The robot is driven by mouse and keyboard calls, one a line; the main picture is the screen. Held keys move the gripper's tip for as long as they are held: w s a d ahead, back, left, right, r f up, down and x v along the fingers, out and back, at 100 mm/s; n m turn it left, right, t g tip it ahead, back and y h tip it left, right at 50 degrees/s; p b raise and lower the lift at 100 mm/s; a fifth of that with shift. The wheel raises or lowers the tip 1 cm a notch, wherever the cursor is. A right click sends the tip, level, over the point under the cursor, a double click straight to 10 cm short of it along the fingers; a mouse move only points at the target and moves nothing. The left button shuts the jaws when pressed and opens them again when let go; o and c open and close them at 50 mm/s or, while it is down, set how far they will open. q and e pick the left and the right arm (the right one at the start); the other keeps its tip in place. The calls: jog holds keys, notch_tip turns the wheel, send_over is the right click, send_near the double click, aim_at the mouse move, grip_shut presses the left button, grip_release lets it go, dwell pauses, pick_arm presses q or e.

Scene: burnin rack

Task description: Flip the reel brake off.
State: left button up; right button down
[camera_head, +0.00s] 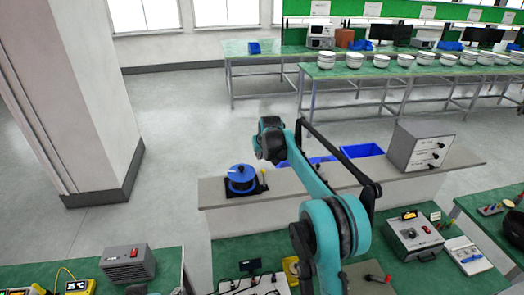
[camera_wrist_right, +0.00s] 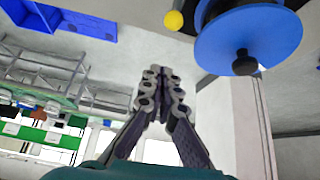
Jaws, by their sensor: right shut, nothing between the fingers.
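The blue reel (camera_head: 241,174) sits on a black base on the grey counter in the head view. A lever with a small yellow knob (camera_head: 263,171) stands at the right of the reel. In the wrist view the blue reel (camera_wrist_right: 250,40) fills the top right, with a black knob on its face. The yellow knob (camera_wrist_right: 174,20) shows left of it. My right gripper (camera_wrist_right: 163,72) is shut and empty, its fingertips apart from the yellow knob in that picture. The lever's shaft is hard to make out.
Blue bins (camera_head: 362,151) and a grey drawer-like box (camera_head: 420,147) stand farther right on the counter (camera_head: 222,198). Green benches with instruments (camera_head: 410,238) lie in front. Open floor lies behind the counter, and a pillar (camera_head: 85,110) stands at left.

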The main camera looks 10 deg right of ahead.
jog(key=shift+s+d+f+p, duration=0.1)
jog(key=shift+s+f+p, duration=0.4)
jog(key=shift+s+f, duration=0.9)
jog(key=shift+w+f, duration=0.1)
jog(key=shift+w, duration=0.05)
jog(key=shift+s+t+b, duration=0.4)
jog(key=shift+b, duration=0.25)
